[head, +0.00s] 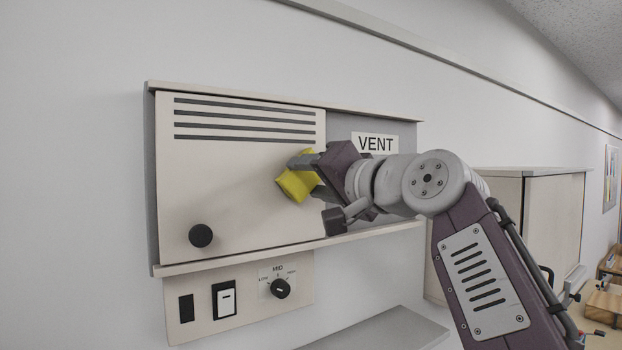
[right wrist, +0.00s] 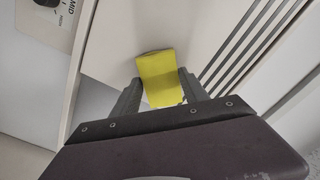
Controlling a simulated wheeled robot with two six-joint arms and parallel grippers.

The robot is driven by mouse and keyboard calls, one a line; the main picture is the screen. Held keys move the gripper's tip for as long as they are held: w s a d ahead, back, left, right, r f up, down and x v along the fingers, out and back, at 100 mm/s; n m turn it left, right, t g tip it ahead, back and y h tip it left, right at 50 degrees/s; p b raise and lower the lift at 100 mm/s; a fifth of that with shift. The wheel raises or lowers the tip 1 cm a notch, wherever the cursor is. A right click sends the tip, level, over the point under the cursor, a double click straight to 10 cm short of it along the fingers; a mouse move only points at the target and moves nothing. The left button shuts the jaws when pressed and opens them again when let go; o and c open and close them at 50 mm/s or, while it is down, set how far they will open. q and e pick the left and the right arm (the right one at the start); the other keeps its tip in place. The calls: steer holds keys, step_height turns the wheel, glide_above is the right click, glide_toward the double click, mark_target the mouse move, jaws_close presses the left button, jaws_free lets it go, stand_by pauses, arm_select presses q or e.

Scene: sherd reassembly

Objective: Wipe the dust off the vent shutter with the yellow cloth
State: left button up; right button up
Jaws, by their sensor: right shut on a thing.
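The vent shutter (head: 235,185) is a cream panel with several dark slots along its top and a round black knob (head: 201,236) at its lower left. It covers the left and middle of the wall frame; a grey area with a VENT label (head: 375,143) shows at its right. My right gripper (head: 300,172) is shut on the yellow cloth (head: 294,187), at the right part of the shutter. In the right wrist view the cloth (right wrist: 160,78) sits between the fingers, close to the panel; I cannot tell whether it touches. No dust is clearly visible. My left gripper is not in view.
A control plate (head: 238,298) with switches and a MID dial (head: 280,288) is below the shutter. The frame has a bottom ledge (head: 290,249). A grey shelf (head: 385,331) is lower down. A cream cabinet (head: 532,220) stands at right, behind my right arm.

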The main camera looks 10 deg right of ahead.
steer(key=shift+b+v, duration=0.35)
steer(key=shift+v, duration=0.45)
steer(key=v, duration=0.4)
steer(key=shift+b, duration=0.35)
steer(key=v, duration=0.3)
steer(key=shift+s+r+b, duration=0.1)
steer(key=shift+b, duration=0.25)
